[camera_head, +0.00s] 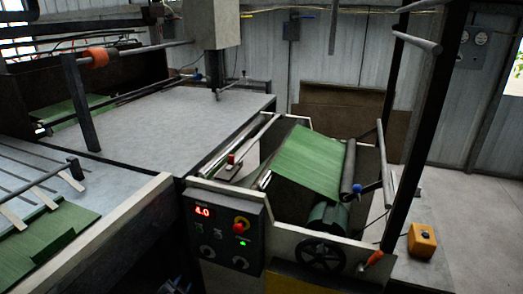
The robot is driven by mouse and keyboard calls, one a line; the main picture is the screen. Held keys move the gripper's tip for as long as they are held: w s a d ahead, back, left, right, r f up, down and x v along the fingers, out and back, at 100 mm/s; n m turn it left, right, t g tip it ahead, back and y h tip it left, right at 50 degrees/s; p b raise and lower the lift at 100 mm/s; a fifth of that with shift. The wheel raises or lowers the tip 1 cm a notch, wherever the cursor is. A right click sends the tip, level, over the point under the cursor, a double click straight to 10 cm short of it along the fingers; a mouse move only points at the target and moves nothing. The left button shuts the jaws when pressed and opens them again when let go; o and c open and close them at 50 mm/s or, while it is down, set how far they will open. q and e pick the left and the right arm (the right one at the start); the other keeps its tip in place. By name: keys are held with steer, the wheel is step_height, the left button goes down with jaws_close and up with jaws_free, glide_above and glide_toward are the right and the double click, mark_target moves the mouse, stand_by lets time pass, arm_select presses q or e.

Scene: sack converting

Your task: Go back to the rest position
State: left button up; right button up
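My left gripper (174,286) shows only in part at the bottom edge of the head view, left of centre. It is dark and low in front of the machine's light side panel, below and left of the control box. Its fingers are too dark and cut off to tell whether they are open or shut, and I see nothing clearly held. My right gripper is not in view.
A control box (226,232) with a red display stands just right of my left gripper. Green sheet (310,162) runs over rollers behind it. A handwheel (320,254) and an orange-yellow box (422,241) are at right. Folded green material (50,238) lies at left.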

arm_select(q)
steer(key=s+d+r+n+g, duration=0.2)
steer(key=s+d+r+g, duration=0.15)
steer(key=s, duration=0.65)
steer(key=s+d+r+n+g, duration=0.2)
steer(key=s+d+r+g, duration=0.15)
steer(key=s, duration=0.65)
steer(key=s+d+r+n+g, duration=0.2)
steer(key=s+d+r+g, duration=0.15)
steer(key=s, duration=0.55)
steer(key=s+d+f, duration=0.2)
steer(key=s, duration=0.4)
steer(key=s+d+f+n+g, duration=0.1)
steer(key=s+f, duration=0.1)
steer(key=s, duration=0.5)
steer(key=shift+d, duration=0.35)
